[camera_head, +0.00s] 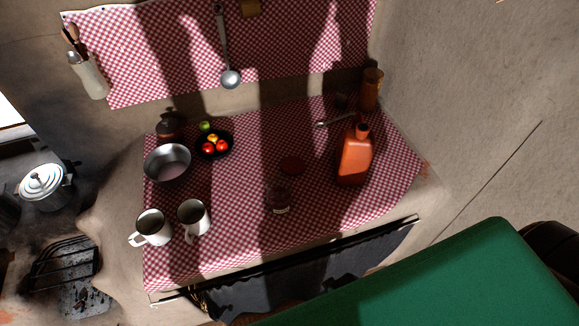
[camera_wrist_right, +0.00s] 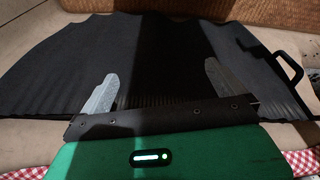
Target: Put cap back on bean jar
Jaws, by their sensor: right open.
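The bean jar (camera_head: 279,196) appears to be the clear, dim glass jar on the checked cloth, partly in shadow. It looks upright, and its contents are hard to make out. A dark red round cap (camera_head: 292,166) lies flat on the cloth just behind the jar, apart from it. My right gripper (camera_wrist_right: 160,90) shows in the right wrist view with its two grey fingers spread wide and nothing between them. It faces a dark pleated surface, away from the jar and cap, which are not in that view. My left gripper is not in view.
An orange bottle (camera_head: 354,158) stands right of the cap. Two white mugs (camera_head: 153,228), a metal bowl (camera_head: 167,163) and a dark plate of fruit (camera_head: 214,151) are at the left. A spoon (camera_head: 335,121) lies behind. The cloth in front of the jar is clear.

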